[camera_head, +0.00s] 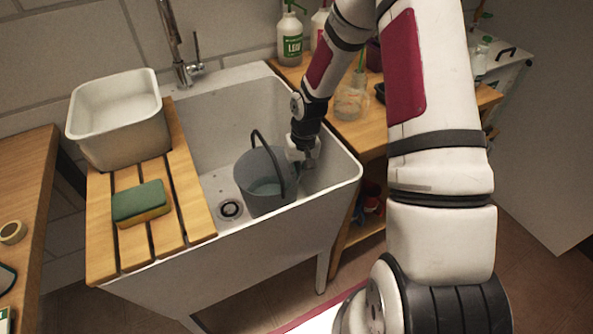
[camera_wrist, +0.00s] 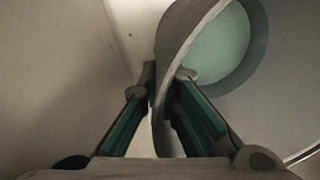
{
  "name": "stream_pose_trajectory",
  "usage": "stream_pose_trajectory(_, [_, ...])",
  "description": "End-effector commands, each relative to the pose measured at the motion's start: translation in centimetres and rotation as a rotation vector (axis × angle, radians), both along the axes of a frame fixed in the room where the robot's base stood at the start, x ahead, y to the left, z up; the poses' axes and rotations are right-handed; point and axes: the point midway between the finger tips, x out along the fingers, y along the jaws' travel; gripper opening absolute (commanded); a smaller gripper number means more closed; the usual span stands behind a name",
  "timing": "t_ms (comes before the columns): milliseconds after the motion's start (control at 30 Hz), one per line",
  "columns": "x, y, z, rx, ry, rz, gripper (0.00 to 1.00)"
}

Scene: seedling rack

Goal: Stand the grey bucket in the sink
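The grey bucket (camera_head: 262,188) is inside the white sink (camera_head: 215,112), upright or nearly so, with its dark handle (camera_head: 268,150) raised. I cannot tell whether its base touches the sink floor. Its inside shows a paler grey-green bottom. My gripper (camera_head: 303,165) is at the bucket's right side, inside the sink. In the wrist view my gripper (camera_wrist: 168,78) has one finger on each side of the bucket's wall (camera_wrist: 167,115) and looks shut on it near the rim. The sink drain (camera_head: 230,208) shows just left of the bucket.
A slatted wooden board (camera_head: 180,190) lies across the sink's left part, bearing a white basin (camera_head: 120,140) and a green and yellow sponge (camera_head: 141,203). A tap (camera_head: 182,70) stands behind. A wooden shelf with bottles and a glass jar (camera_head: 352,100) is on the right, close to my arm.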

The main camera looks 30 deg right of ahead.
Motion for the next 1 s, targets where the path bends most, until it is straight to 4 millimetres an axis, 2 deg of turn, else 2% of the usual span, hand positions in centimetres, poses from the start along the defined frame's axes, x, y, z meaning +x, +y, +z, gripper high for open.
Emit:
stream_pose_trajectory(267, [0.1,0.1,-3.4,0.001,-0.001,0.002,0.0])
stream_pose_trajectory(667, [0.1,0.0,-3.9,0.001,-0.002,0.001,0.0])
stream_pose_trajectory(800, [0.0,0.0,-4.0,0.0,0.001,0.001,0.25])
stream_pose_trajectory(1000, [0.0,0.0,-4.0,0.0,0.001,0.0,0.25])
